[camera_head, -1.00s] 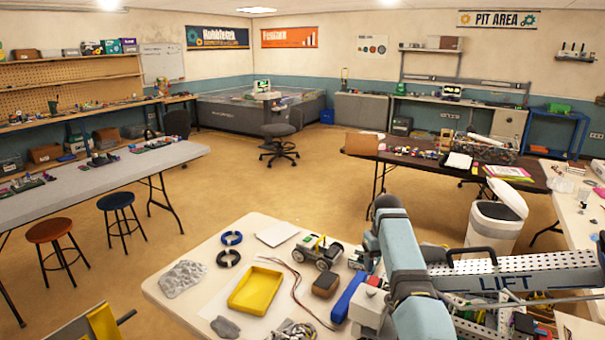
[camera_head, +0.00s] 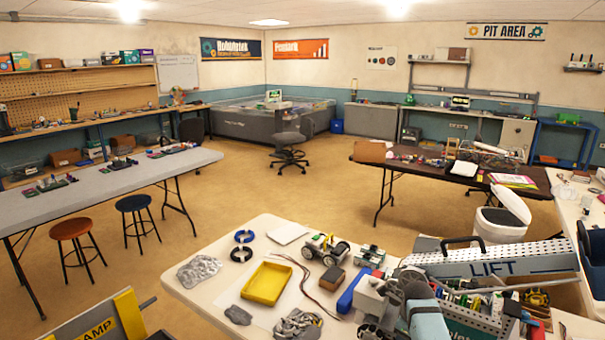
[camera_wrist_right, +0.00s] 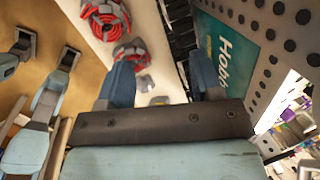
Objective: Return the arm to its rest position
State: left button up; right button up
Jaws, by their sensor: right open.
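My right arm (camera_head: 424,312) comes in from the bottom right in the head view, with its grey joint beside the perforated LIFT crate (camera_head: 500,262). The right gripper's fingers cannot be made out there. In the right wrist view my right gripper (camera_wrist_right: 163,75) shows two blue fingers spread apart with nothing between them. My left gripper is not in view.
A white bin (camera_head: 503,215) stands behind the crate.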

jog(key=s+f+n+t, duration=0.2)
jog(key=s+f+n, duration=0.45)
jog(key=s, duration=0.25)
jog(key=s+f+n+t, duration=0.2)
jog(key=s+f+n, duration=0.3)
jog(key=s+n, duration=0.25)
jog(key=s+a+r+n+t+y, duration=0.2)
jog(key=s+a+n, duration=0.2)
jog(key=s+n, duration=0.3)
jog(key=s+a+r+n+t+y, duration=0.2)
jog(key=s+n, duration=0.6)
jog(key=s, duration=0.9)
jog(key=a, duration=0.2)
jog(key=shift+s+a+r, duration=0.15)
jog(key=shift+a+r, duration=0.25)
